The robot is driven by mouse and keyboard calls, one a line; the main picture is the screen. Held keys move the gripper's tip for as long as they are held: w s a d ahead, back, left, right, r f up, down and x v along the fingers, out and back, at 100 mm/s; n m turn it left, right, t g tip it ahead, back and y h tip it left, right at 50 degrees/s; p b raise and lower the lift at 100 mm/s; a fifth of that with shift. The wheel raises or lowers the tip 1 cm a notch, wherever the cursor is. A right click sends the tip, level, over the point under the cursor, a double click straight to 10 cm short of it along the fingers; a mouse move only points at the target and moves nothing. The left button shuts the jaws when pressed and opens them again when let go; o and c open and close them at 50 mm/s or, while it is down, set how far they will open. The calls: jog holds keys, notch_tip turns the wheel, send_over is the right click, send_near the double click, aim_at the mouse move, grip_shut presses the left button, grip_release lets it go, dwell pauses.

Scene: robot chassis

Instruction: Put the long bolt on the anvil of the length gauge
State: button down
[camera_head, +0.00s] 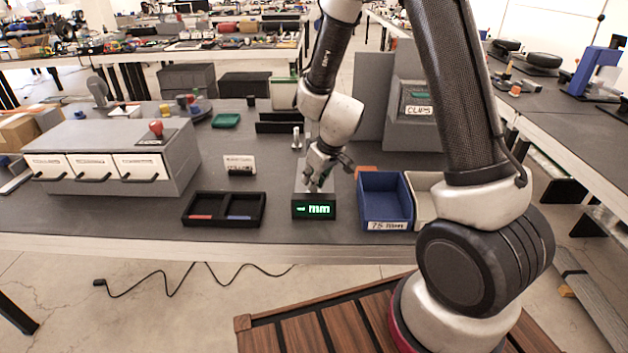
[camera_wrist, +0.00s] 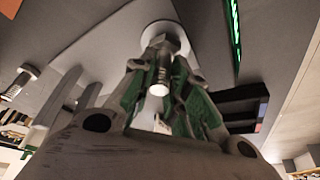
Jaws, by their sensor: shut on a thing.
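The length gauge (camera_head: 314,209) is a dark grey box with a green lit display reading "– mm". It stands near the front edge of the bench. My gripper (camera_head: 318,183) points down right over it and hides most of its top. In the wrist view my gripper (camera_wrist: 162,84) is shut on a metal bolt (camera_wrist: 160,78), with the fingers on both sides of it. The bolt's head is in front of the pale round anvil (camera_wrist: 181,66); I cannot tell whether they touch. The gauge's green display (camera_wrist: 234,32) also shows there.
Right of the gauge stand a blue bin (camera_head: 386,198) marked 75 mm and a pale bin (camera_head: 424,197). Left is a black two-compartment tray (camera_head: 224,210). Another bolt (camera_head: 296,137) stands behind the gauge. A grey drawer cabinet (camera_head: 115,155) fills the left.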

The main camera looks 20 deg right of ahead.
jog(key=shift+f, duration=0.15)
jog(key=c, duration=1.7)
grip_release()
jog(key=shift+o, duration=0.2)
jog(key=s+d+r+m, duration=0.1)
jog(key=s+d+r, duration=0.2)
jog(key=s+r, duration=0.35)
jog(key=s+d+r+m, duration=0.1)
jog(key=s+d+r, duration=0.2)
jog(key=r, duration=0.6)
jog(key=s+d+r+m, duration=0.1)
jog(key=s+d+r, duration=0.2)
jog(key=s+r, duration=0.3)
jog(key=s+d+r+m+h, duration=0.1)
jog(key=s+d+r, duration=0.1)
jog(key=s, duration=0.3)
jog(key=s+d+r+m+h, duration=0.1)
jog(key=s+d+r, duration=0.2)
jog(key=s, duration=0.3)
jog(key=shift+d+r, duration=0.2)
jog(key=shift+d, duration=0.25)
